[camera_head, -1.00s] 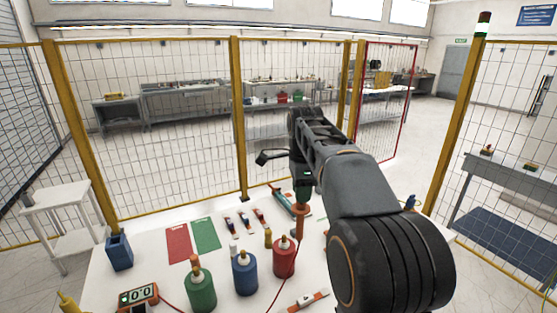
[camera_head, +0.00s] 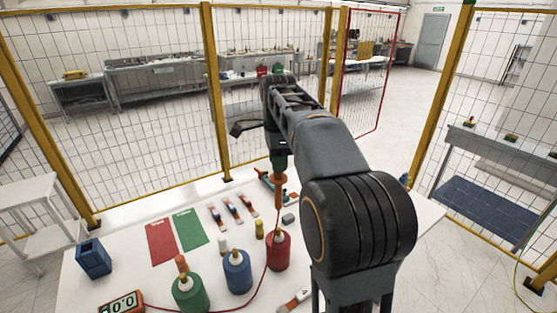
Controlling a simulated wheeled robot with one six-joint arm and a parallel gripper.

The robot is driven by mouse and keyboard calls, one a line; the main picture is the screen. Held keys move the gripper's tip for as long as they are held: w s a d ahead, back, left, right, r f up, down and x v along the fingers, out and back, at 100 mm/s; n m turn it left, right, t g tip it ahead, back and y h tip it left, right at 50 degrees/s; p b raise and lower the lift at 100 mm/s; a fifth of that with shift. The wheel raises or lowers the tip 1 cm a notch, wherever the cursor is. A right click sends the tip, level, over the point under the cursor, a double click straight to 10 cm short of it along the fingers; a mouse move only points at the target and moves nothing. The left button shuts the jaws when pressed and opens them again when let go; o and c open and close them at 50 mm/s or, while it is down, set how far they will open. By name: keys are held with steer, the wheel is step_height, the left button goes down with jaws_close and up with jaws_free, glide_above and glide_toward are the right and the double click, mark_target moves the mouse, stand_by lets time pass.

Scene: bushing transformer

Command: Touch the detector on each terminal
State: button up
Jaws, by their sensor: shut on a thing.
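My gripper (camera_head: 279,165) is shut on the detector (camera_head: 280,190), an orange-handled probe held upright with its tip down. The probe stands above the red bushing (camera_head: 278,254), close to its top terminal (camera_head: 277,233). I cannot tell whether the tip touches the terminal. The blue bushing (camera_head: 237,274) stands to the left of the red one, and the green bushing (camera_head: 189,296) is farther left and nearer. A red wire runs across the table past the bushings. The meter (camera_head: 122,303) at the lower left shows a reading near zero, partly cut off.
A blue holder (camera_head: 93,259), a red sheet (camera_head: 162,242) and a green sheet (camera_head: 190,231) lie on the white table's left side. Several small tools (camera_head: 232,209) lie behind the bushings. My arm hides the table's right side. Yellow-posted mesh fencing (camera_head: 215,100) surrounds the table.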

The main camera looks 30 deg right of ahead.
mark_target(278, 180)
steer(key=shift+f+b, duration=1.6)
steer(key=shift+f, duration=0.65)
steer(key=shift+f+b, duration=0.35)
steer(key=shift+f, duration=0.15)
steer(key=shift+f+b, duration=0.3)
steer(key=shift+f, duration=0.2)
steer(key=shift+f+b, duration=0.35)
steer(key=shift+f, duration=0.15)
stand_by(0.3)
steer(key=shift+r, duration=0.1)
stand_by(0.6)
step_height(278, 180, up, 5)
steer(key=p, duration=0.5)
steer(key=shift+r, duration=2.4)
